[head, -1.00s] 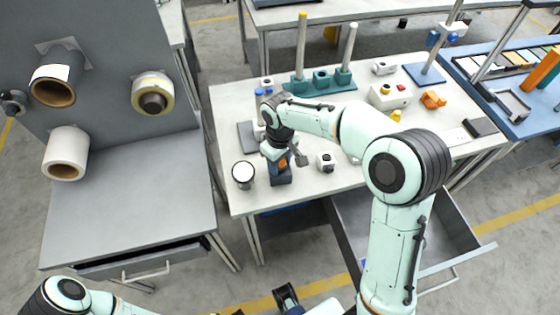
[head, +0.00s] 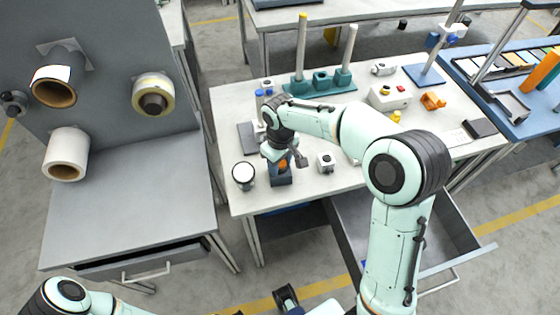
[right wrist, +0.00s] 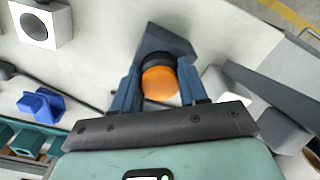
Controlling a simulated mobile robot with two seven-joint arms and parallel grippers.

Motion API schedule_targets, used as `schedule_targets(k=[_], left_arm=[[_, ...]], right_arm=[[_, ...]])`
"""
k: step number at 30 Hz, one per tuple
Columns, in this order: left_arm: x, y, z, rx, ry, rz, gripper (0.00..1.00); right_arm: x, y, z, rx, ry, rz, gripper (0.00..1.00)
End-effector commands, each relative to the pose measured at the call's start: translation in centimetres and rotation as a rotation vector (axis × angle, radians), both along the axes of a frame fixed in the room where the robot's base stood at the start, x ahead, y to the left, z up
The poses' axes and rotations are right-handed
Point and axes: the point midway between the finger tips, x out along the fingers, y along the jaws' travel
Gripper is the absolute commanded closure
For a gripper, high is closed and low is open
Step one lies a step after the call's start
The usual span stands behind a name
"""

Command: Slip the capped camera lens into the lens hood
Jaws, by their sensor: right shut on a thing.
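The capped camera lens shows as an orange round piece with a dark ring (right wrist: 160,80) between the blue fingers of my right gripper (right wrist: 158,88). It also shows in the head view as an orange spot (head: 283,167). My right gripper (head: 279,157) is shut on it. A dark slate block, seemingly the lens hood (head: 282,178), stands on the table right below the lens; in the right wrist view the block (right wrist: 168,42) shows just beyond it. The lens and fingers hide its opening, so how deep the lens sits cannot be told.
A teal stand with posts (head: 320,82) is behind. An open drawer (head: 440,225) hangs at the front right.

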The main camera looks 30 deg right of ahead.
Motion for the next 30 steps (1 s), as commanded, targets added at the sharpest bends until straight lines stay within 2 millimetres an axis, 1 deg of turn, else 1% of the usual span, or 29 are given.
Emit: schedule_targets(k=[1,7,30], left_arm=[[0.05,-0.01,0.15,0.0,0.0,0.0,0.57],[0.18,0.0,0.57,0.0,-0.002,0.0,0.57],[0.27,0.0,0.82,0.0,-0.003,0.0,0.57]], right_arm=[[-0.34,-0.07,-0.78,-0.003,0.019,0.0,0.89],[-0.35,0.0,-0.24,-0.003,0.02,0.004,0.89],[-0.25,0.21,0.17,-0.001,0.016,0.008,0.89]])
